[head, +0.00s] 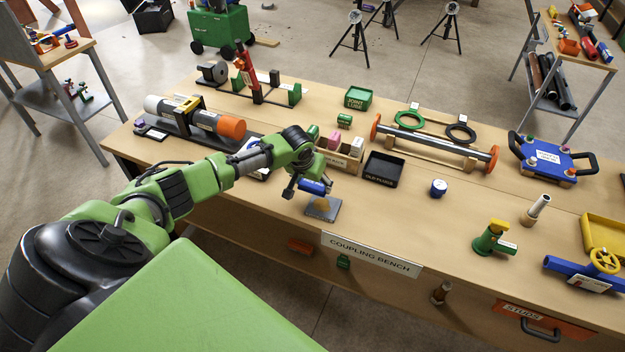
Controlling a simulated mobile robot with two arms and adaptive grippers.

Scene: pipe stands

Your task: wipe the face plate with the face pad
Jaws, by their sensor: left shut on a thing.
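The face plate (332,210) is a small grey square plate near the front edge of the bench, above the bench's name sign. A tan-orange patch shows on its top. My left gripper (305,190) is shut on a blue piece, which I take to be the face pad (314,187). The pad is at the far-left part of the plate in the picture, over or just above it; I cannot tell whether it touches. The fingers hide part of the pad and of the plate's left side. My right gripper is not in view.
Behind the gripper stand a wooden box (347,166) of small blocks and a black tray (383,170). A blue-and-white can (438,187) and a green fitting (492,238) stand to the right. The bench top (400,222) right of the plate is clear.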

